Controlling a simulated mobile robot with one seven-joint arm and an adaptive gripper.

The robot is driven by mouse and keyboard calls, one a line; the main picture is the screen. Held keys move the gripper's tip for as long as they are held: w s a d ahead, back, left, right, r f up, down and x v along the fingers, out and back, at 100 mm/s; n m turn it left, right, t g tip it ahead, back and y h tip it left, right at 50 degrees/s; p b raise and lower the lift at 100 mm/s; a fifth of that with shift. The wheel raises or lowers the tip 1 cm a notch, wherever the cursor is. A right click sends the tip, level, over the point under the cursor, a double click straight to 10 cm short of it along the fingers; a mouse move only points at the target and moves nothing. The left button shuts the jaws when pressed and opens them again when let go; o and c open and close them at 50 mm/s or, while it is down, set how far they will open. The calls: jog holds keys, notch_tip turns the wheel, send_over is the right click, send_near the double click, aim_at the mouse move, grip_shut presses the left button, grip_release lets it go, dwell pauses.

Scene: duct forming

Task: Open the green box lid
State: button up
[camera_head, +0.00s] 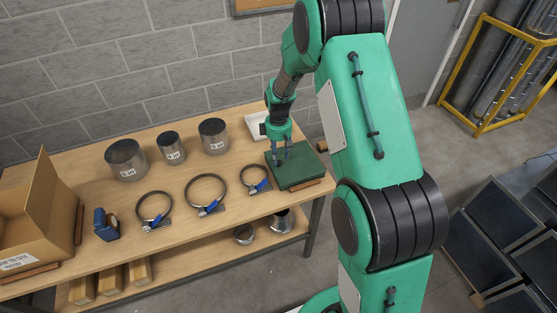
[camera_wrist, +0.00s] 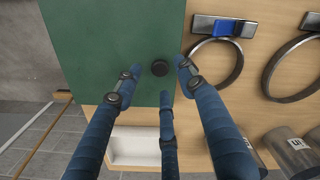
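The green box (camera_head: 302,171) sits at the right end of the wooden table, with its flat lid on. In the wrist view the green lid (camera_wrist: 95,45) fills the upper left, and a round black knob (camera_wrist: 159,68) stands on it near its right side. My gripper (camera_head: 281,160) is over the lid's left part. In the wrist view my gripper (camera_wrist: 157,78) has three blue fingers spread around the knob, with gaps between them and it. It is open and holds nothing. I cannot tell the exact height of the fingertips above the lid.
Several ring clamps with blue handles, the nearest one (camera_head: 255,180), lie left of the box. Metal duct cylinders (camera_head: 213,136) stand behind them. A white tray (camera_head: 256,124) lies behind the box. A cardboard box (camera_head: 40,215) and a blue tape dispenser (camera_head: 106,224) are far left.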

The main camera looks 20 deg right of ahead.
jog(key=shift+f, duration=1.5)
grip_shut()
